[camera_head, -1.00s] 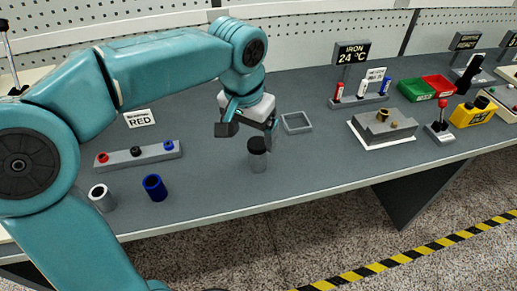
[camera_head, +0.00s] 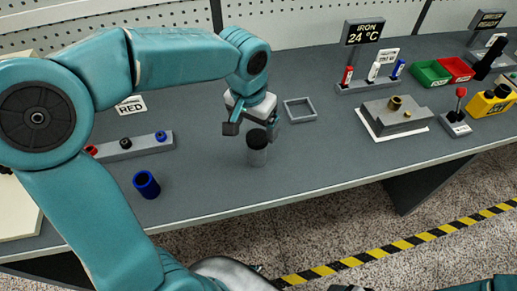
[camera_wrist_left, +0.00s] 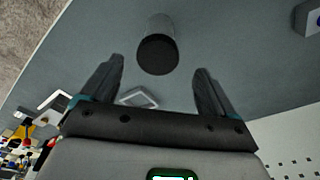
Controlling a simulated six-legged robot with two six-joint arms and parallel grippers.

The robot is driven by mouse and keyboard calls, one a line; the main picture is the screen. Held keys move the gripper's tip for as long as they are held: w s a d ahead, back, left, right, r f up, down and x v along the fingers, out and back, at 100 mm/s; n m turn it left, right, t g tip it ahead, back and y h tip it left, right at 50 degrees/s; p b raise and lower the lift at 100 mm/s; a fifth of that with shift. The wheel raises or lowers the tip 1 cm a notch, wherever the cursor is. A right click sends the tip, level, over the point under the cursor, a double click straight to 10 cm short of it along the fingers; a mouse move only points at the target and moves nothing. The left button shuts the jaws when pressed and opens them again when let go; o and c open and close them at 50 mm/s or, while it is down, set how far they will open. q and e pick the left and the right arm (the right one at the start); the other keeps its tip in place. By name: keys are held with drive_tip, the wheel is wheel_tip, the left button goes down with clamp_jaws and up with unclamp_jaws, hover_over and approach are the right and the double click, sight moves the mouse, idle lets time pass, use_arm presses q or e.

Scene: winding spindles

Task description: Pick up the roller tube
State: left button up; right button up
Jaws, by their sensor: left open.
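A grey tube with a black top (camera_head: 257,150), which I take as the roller tube, stands upright on the grey bench. In the left wrist view the tube (camera_wrist_left: 158,50) shows its dark round end between and beyond the fingertips. My left gripper (camera_head: 252,130) is open around or just above the tube's top in the head view. In the left wrist view the open fingers (camera_wrist_left: 160,70) have clear gaps on both sides of it, and no contact shows. A blue tube (camera_head: 146,184) stands further left. My right gripper is not seen.
A grey rack (camera_head: 128,147) with coloured pegs lies to the left, near a RED sign (camera_head: 131,106). An empty square frame (camera_head: 300,109) lies just right of the gripper. A grey block fixture (camera_head: 395,115) and green and red bins (camera_head: 431,74) stand further right.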

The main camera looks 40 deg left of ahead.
sight(257, 137)
use_arm(q)
wheel_tip(257, 137, down, 3)
drive_tip(key=shift+s+r, duration=0.1)
drive_tip(key=shift+r, duration=0.1)
drive_tip(key=f, duration=0.2)
drive_tip(key=w+f, duration=0.1)
drive_tip(key=f, duration=0.2)
drive_tip(key=shift+d, duration=0.1)
drive_tip(key=shift+w, duration=0.1)
drive_tip(key=c, duration=1.4)
